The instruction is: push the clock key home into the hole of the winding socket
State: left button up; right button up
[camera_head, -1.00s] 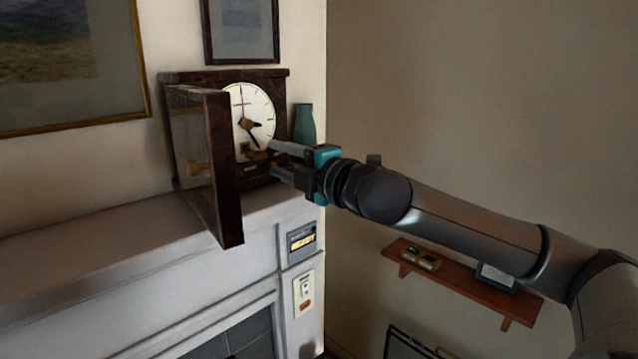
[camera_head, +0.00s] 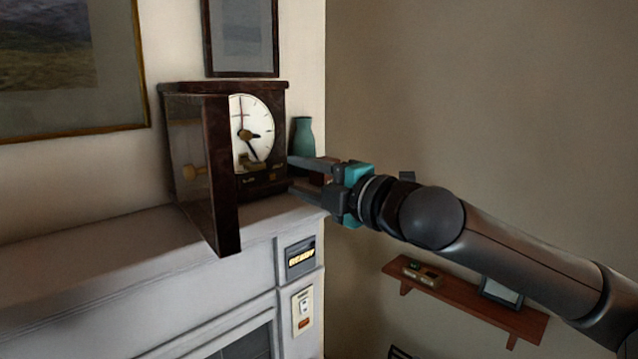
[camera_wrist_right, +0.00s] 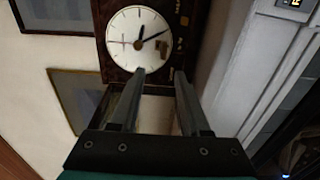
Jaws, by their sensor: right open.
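The mantel clock (camera_head: 263,89) has a dark wooden case and a white dial. A small brass piece (camera_head: 252,163), which looks like the clock key, sits low on the clock front. It also shows in the right wrist view (camera_wrist_right: 163,47), against the dial's edge. The winding socket cannot be told apart from it, so how deep the key sits is unclear. My right gripper (camera_head: 292,173) is open and empty, to the right of the clock front and apart from the brass piece. In the right wrist view its fingers (camera_wrist_right: 160,76) point toward the clock.
The clock's glazed door (camera_head: 226,190) stands open, jutting forward left of the dial. A teal vase (camera_head: 303,136) stands behind my right fingers on the mantelpiece (camera_head: 110,245). A panel with a lit display (camera_head: 301,258) is below. A wooden shelf (camera_head: 460,304) hangs low at right.

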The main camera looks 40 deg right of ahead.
jog(key=shift+s+d, duration=0.2)
jog(key=shift+s, duration=1.6)
